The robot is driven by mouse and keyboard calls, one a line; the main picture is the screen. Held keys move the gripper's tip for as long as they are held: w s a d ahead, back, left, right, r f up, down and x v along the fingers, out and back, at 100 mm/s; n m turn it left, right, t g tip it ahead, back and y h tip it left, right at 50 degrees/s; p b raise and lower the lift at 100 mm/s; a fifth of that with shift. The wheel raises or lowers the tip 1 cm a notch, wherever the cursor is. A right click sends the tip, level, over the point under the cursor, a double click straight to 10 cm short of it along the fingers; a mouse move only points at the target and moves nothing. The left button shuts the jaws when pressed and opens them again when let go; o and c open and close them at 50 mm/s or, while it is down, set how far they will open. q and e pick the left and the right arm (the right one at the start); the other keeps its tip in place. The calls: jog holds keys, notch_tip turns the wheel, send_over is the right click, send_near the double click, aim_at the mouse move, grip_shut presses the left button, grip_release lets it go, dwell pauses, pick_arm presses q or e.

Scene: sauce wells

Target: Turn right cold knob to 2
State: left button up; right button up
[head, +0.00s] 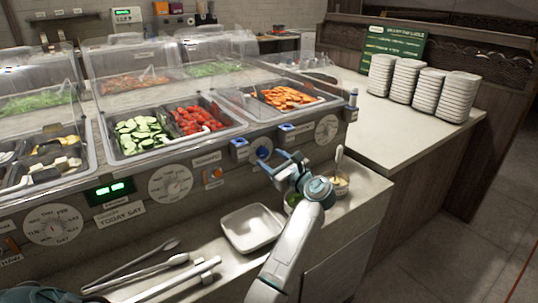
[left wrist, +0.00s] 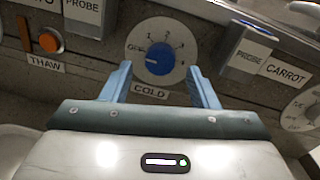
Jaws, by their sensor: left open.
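The right cold knob (left wrist: 158,58) is a round blue knob on a white dial marked with small numbers, above a COLD label (left wrist: 150,91). A pale mark on the knob seems to point left; I cannot read its number surely. In the head view the knob (head: 262,149) is on the front panel, partly behind my gripper. My left gripper (head: 281,166) is open and empty, its blue fingers facing the panel. In the left wrist view its fingertips (left wrist: 160,72) stand either side of the dial's lower part, apart from the knob. My right gripper is not in view.
An orange THAW switch (left wrist: 50,40) is left of the dial, and a blue-topped probe holder (left wrist: 246,48) is right. A white square dish (head: 252,228) and tongs (head: 135,270) lie on the counter below. A sauce pot (head: 340,185) with a spoon stands beside my wrist.

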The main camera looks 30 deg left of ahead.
pick_arm(q)
jog(key=shift+x, duration=1)
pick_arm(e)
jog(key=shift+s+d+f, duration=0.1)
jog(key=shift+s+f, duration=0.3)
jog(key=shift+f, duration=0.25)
pick_arm(q)
jog(key=shift+c, duration=0.2)
jog(key=c, duration=0.9)
